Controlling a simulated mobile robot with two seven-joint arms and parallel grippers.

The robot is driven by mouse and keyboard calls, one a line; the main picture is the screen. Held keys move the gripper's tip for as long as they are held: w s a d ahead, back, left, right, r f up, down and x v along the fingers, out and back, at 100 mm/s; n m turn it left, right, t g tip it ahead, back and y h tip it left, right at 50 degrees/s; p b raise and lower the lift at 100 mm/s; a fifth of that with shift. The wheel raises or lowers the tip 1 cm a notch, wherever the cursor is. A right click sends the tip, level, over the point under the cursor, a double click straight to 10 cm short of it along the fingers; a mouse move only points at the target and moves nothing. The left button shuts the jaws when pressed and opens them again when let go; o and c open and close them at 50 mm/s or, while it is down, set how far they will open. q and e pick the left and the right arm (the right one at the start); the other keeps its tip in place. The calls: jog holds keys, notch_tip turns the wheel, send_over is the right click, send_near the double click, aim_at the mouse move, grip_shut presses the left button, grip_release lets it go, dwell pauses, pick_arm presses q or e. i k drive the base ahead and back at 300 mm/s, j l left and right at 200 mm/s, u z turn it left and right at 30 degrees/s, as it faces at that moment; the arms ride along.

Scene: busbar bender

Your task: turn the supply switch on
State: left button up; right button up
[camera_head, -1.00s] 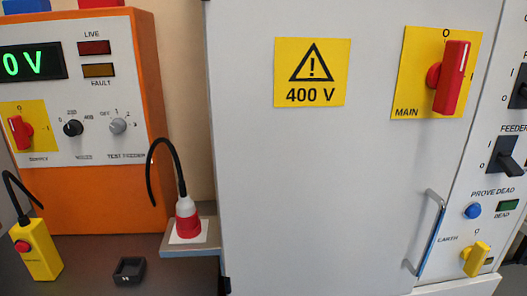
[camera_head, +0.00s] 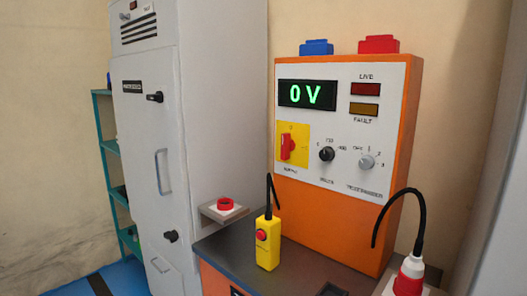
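The supply switch (camera_head: 287,147) is a red rotary handle on a yellow plate, low on the left of the orange test unit's white panel (camera_head: 330,182). Its handle stands about upright. The green display (camera_head: 307,95) above it reads 0 V. The LIVE lamp (camera_head: 365,89) and the FAULT lamp (camera_head: 364,109) look dark. Neither of my grippers is in view.
A yellow pendant (camera_head: 267,243) with a red button stands on the dark bench (camera_head: 222,250). A red-and-white plug (camera_head: 409,275) with a black cable is at lower right. A grey cabinet (camera_head: 150,150) stands at left, with a red button box (camera_head: 225,206) beside it.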

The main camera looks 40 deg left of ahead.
aim_at(288, 146)
jog(key=u, duration=1.05)
